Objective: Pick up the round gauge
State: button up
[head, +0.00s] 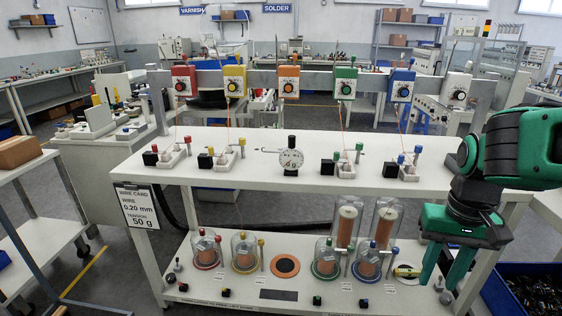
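The round gauge (291,160) is a white dial with dark markings and a black knob on top. It stands upright near the middle of the white bench top (230,177), with small metal parts sticking out at its sides. My gripper (437,287) is green and points down at the right, in front of the bench's lower shelf. Its two fingers are apart with nothing seen between them. It is well to the right of the gauge and lower in the picture, not touching it.
Small fixtures with coloured knobs flank the gauge: red (172,151), yellow (223,154), green (345,163) and blue (403,165). Coloured tension boxes hang from a rail above, with thin wires running down. A blue bin (525,290) stands at lower right.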

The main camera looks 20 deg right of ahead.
aim_at(290, 157)
jog(key=i, duration=0.95)
jog(key=z, duration=0.1)
